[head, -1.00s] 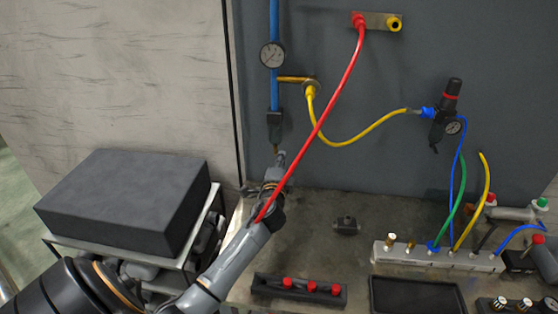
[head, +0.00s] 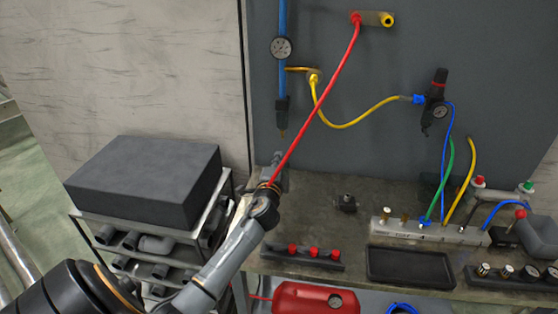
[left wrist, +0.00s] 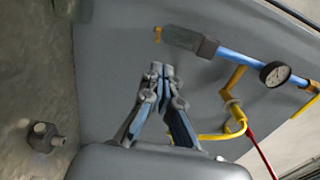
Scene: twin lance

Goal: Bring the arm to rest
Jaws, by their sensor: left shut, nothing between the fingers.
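My left gripper (head: 277,160) is in front of the grey wall panel, near the back left of the workbench. In the left wrist view its fingers (left wrist: 161,72) meet at the tips, with nothing between them. It is apart from the blue pipe (head: 283,65), whose dark lower end (head: 282,108) hangs just above it in the head view. The red hose (head: 322,108) runs down from a wall fitting to my left wrist in the picture; I cannot tell whether they touch. My right gripper is not in view.
The workbench (head: 325,205) holds a dark fitting (head: 346,203), a block with red caps (head: 303,256), a black tray (head: 412,266) and a pale manifold (head: 400,230). A yellow hose (head: 350,124) hangs on the panel. A dark box (head: 143,180) tops a rack at left. A red tank (head: 312,298) is below.

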